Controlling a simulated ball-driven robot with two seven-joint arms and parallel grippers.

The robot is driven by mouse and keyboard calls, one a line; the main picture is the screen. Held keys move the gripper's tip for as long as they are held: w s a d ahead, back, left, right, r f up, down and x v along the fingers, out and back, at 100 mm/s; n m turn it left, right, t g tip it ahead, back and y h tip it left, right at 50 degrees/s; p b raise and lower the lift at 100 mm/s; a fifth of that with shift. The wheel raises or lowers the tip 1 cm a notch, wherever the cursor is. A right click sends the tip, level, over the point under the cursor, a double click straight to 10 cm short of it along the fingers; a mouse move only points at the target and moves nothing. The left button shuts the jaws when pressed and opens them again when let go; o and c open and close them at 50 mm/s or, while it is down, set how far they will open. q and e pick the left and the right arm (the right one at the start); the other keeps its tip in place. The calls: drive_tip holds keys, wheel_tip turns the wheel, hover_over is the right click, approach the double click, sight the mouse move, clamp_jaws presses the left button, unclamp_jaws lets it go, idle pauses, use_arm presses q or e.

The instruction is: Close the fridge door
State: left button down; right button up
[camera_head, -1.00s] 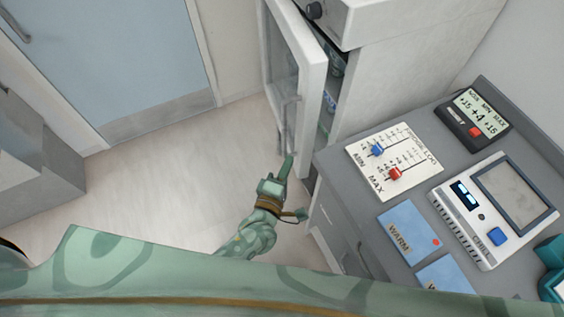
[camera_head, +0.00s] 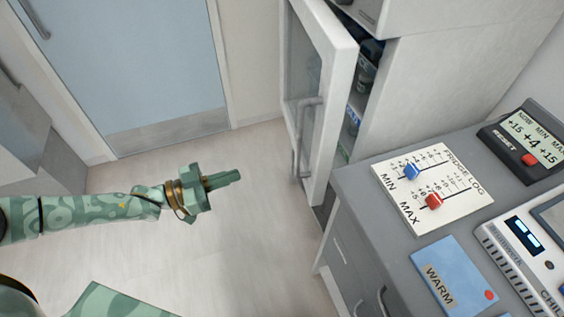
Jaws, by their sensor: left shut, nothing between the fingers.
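The fridge door (camera_head: 332,100) is white with a glass panel and a grey vertical handle (camera_head: 303,137). It stands ajar, with a gap on its right side towards the white fridge (camera_head: 440,85). Bottles and packs show in the gap. My left gripper (camera_head: 236,177) is green, shut and empty. It is over the floor to the left of the door, apart from the handle, with its fingers pointing right. My right gripper is not in view.
A grey counter (camera_head: 365,190) at the right carries a fridge log board (camera_head: 432,189), a blue WARM card (camera_head: 456,279), a thermometer display (camera_head: 527,141) and a white device (camera_head: 520,240). A blue room door (camera_head: 130,60) is at the back left. The floor (camera_head: 240,250) between is clear.

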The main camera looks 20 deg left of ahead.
use_arm(q)
drive_tip(key=b, duration=0.2)
approach(316, 156)
drive_tip(key=w, duration=0.3)
drive_tip(key=shift+w+d+f, duration=0.15)
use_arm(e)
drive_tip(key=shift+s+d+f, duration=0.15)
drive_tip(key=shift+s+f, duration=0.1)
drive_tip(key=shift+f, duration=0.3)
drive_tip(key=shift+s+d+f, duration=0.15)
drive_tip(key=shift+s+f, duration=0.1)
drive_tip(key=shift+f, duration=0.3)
